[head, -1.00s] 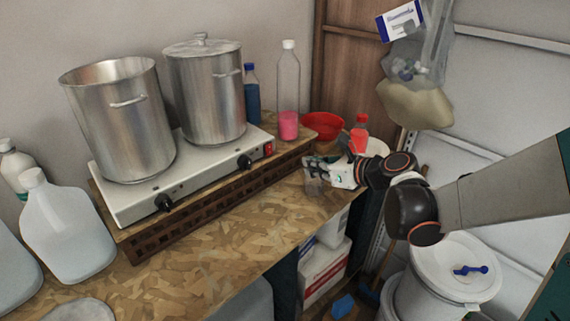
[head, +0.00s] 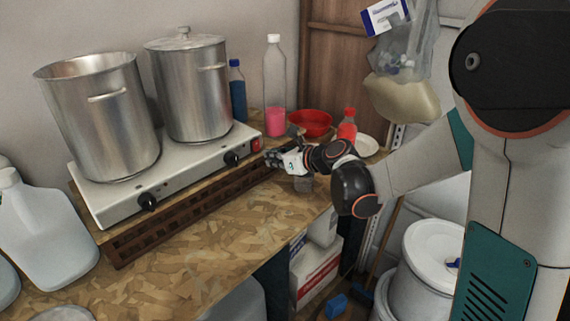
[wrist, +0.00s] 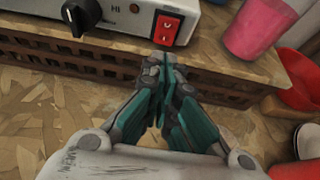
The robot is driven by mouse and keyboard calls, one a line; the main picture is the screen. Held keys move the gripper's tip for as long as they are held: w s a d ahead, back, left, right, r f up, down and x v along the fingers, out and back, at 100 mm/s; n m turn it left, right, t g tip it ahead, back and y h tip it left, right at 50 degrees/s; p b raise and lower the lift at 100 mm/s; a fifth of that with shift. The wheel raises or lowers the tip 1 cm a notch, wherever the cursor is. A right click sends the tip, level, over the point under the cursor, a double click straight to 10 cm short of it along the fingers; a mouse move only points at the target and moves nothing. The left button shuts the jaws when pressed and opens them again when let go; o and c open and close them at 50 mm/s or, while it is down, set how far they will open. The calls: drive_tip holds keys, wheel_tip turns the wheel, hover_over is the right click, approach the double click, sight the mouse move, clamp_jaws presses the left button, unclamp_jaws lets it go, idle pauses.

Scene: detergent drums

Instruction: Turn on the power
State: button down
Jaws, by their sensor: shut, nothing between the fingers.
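The hot plate (head: 110,200) is a long white double unit on a brown lattice stand, with two black knobs on its front. Its red power switch (head: 256,144) sits at the right end of the front panel. In the wrist view the red switch (wrist: 165,29) is just beyond the fingertips, right of a black knob (wrist: 82,14). My gripper (head: 270,157) is shut and empty, pointing at the panel just below and in front of the switch. In the wrist view my gripper (wrist: 163,62) has its fingertips together, close under the switch; I cannot tell whether they touch anything.
Two steel pots (head: 105,115) (head: 192,90) stand on the hot plate. A bottle with pink liquid (head: 274,90), a red bowl (head: 310,122) and a red-capped bottle (head: 347,128) stand near its right end. The board in front is clear.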

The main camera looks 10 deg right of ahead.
sight(257, 155)
drive_tip(key=shift+w+a+f, duration=0.15)
drive_tip(key=shift+w+a, duration=0.6)
drive_tip(key=shift+w, duration=0.25)
drive_tip(key=shift+w+a+f+b, duration=0.25)
drive_tip(key=shift+w+b, duration=0.05)
drive_tip(key=shift+b, duration=0.1)
drive_tip(key=shift+r, duration=0.2)
drive_tip(key=shift+r+p, duration=0.6)
drive_tip(key=shift+r, duration=0.15)
drive_tip(key=shift+d, duration=0.1)
